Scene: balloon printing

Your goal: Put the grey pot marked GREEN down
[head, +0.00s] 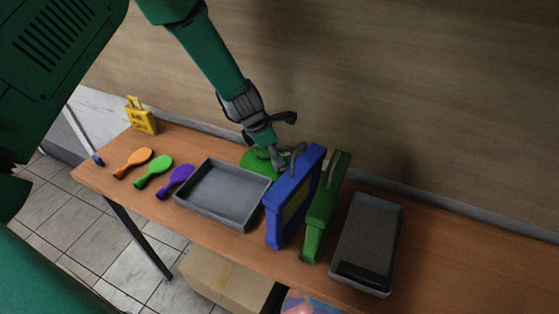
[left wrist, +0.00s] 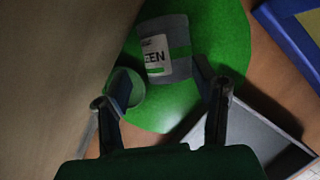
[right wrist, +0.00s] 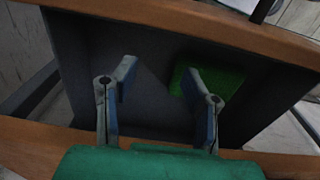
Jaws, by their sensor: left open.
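The grey pot (left wrist: 165,62) has a green band and a white label, of which "EEN" can be read in the left wrist view. It shows over a round green mat (left wrist: 218,25), which lies on the table behind the grey tray in the head view (head: 252,157). My left gripper (left wrist: 163,88) is open, its fingers apart with the pot just beyond them. A small round grey-green piece (left wrist: 125,86) is beside the left finger. In the head view my left gripper (head: 280,157) is low over the mat and largely hides the pot. My right gripper (right wrist: 158,85) is open and empty.
Blue (head: 292,200) and green (head: 325,210) upright frames stand right of the mat. An empty grey tray (head: 222,192) is in front. Orange, green and purple paddles (head: 175,181) lie left, near a yellow sign (head: 141,115). A dark grey tray (head: 368,240) is far right.

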